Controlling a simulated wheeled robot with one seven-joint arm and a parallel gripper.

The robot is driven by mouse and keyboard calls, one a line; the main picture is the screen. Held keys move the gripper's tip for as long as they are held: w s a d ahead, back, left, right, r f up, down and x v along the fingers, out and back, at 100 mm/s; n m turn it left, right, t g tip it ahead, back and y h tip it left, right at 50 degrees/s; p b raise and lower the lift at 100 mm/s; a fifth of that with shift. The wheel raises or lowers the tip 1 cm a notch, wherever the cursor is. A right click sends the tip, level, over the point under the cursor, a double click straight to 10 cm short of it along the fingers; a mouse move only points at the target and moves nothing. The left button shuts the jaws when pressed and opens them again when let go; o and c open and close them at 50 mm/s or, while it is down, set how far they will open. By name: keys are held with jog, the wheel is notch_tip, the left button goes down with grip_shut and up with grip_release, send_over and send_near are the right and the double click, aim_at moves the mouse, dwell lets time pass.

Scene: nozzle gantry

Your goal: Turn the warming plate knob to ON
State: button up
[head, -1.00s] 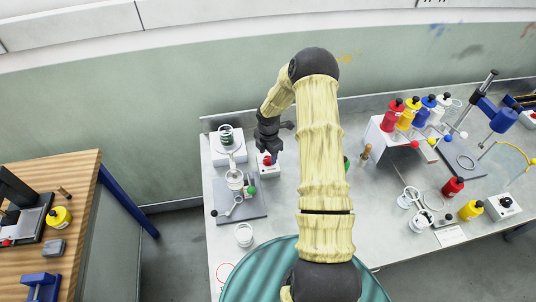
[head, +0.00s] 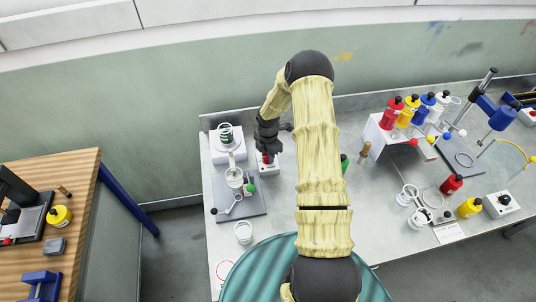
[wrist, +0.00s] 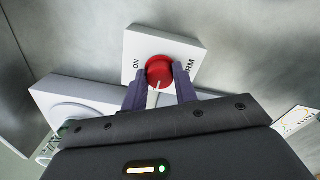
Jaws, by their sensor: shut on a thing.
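The warming plate knob (wrist: 159,71) is round and red with a white pointer line, on the face of a small white box (wrist: 186,47). In the wrist view the box reads ON left of the knob and partly hidden letters ending in "RM" on the right. The pointer line runs toward the bottom of the picture, toward my gripper. My gripper (wrist: 160,78) is shut on the knob, one dark finger on each side. In the head view my gripper (head: 267,151) comes down on the box (head: 272,169) from above, hiding part of the knob.
A white unit with a green-banded item (head: 225,134) and a grey plate (head: 252,207) stand close left of the box. A wooden-handled tool (head: 364,153) and colored bottles are to the right. A white cup (head: 243,233) stands near the front edge.

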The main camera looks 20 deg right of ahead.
jog(key=shift+a, duration=0.1)
jog(key=m+b, duration=0.2)
jog(key=m, duration=0.1)
jog(key=shift+f+m+b, duration=0.1)
jog(key=shift+m+b, duration=0.25)
jog(key=shift+m, duration=0.05)
jog(key=m+b, duration=0.2)
jog(key=m, duration=0.2)
jog(key=m+b, duration=0.3)
jog(key=m, duration=0.3)
jog(key=shift+w, duration=0.1)
jog(key=m, duration=0.1)
jog(key=m+b, duration=0.1)
jog(key=m, duration=0.2)
jog(key=shift+w+r, duration=0.1)
jog(key=shift+r, duration=0.25)
jog(key=o, duration=0.8)
jog(key=shift+o, duration=0.8)
